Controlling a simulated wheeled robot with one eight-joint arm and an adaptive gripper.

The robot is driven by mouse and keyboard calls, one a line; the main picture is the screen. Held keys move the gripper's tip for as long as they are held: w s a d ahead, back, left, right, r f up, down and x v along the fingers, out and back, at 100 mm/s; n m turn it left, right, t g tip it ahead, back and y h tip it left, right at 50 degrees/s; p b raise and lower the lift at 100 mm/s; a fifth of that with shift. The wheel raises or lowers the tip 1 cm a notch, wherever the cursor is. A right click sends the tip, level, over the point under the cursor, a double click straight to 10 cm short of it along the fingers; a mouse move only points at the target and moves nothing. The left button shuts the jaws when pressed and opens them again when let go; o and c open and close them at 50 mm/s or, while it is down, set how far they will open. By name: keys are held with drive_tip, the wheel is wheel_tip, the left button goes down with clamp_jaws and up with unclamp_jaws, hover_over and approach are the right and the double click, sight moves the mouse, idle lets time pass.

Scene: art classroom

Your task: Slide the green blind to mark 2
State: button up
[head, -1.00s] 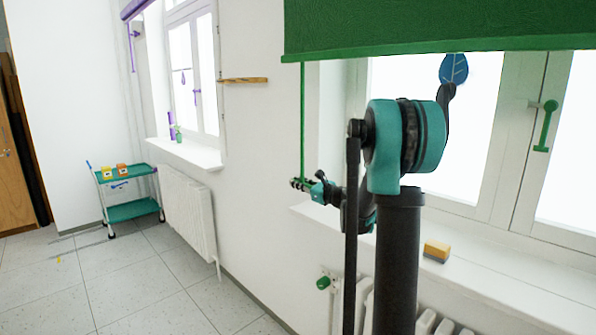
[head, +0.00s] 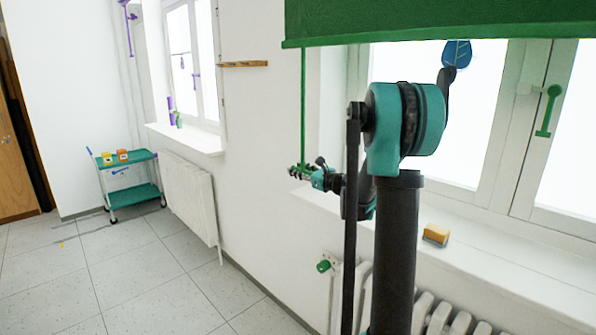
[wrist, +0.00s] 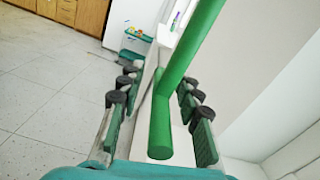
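The green blind (head: 430,22) hangs across the top right of the head view, in front of the upper part of the near window. A thin green rod (head: 303,105) hangs straight down from its left end. My gripper (head: 298,172) is at the rod's lower end, left of the window sill. In the wrist view, the rod (wrist: 175,85) runs between the fingers of my gripper (wrist: 158,115), with its lower end near the palm. Gaps show on both sides of the rod, so the gripper is open around it. I see no numbered marks.
A white sill (head: 480,255) with a yellow-orange block (head: 436,235) and a radiator with a green knob (head: 323,266) lie below the near window. A green trolley (head: 130,175) stands far left. The floor (head: 130,270) between is clear.

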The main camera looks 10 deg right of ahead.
drive_tip(key=v, duration=1.2)
